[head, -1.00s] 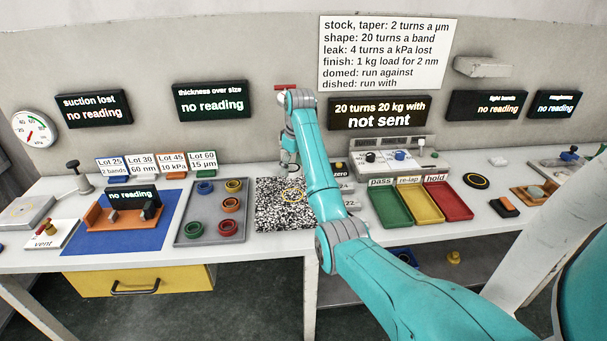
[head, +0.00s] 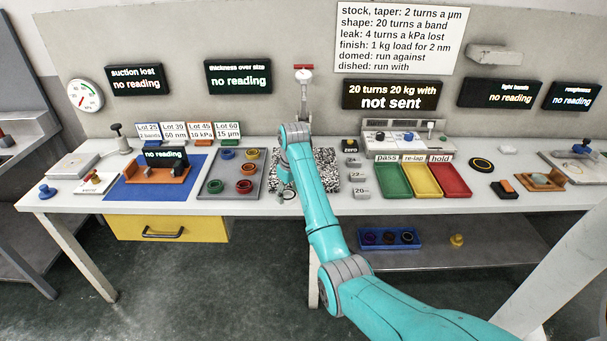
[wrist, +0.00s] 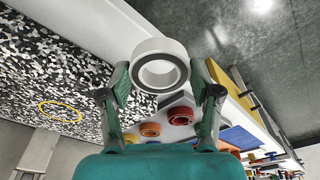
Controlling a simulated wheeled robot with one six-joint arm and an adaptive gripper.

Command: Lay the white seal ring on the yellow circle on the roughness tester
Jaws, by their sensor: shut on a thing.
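My gripper (wrist: 160,78) is shut on the white seal ring (wrist: 152,47), which sits between the two fingertips in the wrist view. The ring has a dark inner face and an open middle. In the head view my gripper (head: 286,192) is low near the front of the black-and-white speckled plate (head: 328,165), and the ring is too small there to make out. A yellow circle (wrist: 41,109) is marked on the speckled plate, apart from the ring.
A grey tray (head: 211,188) of coloured rings lies left of the plate. Weight blocks (head: 354,160) and green, yellow and red trays (head: 451,181) lie to the right. A lower shelf holds a blue tray (head: 390,247).

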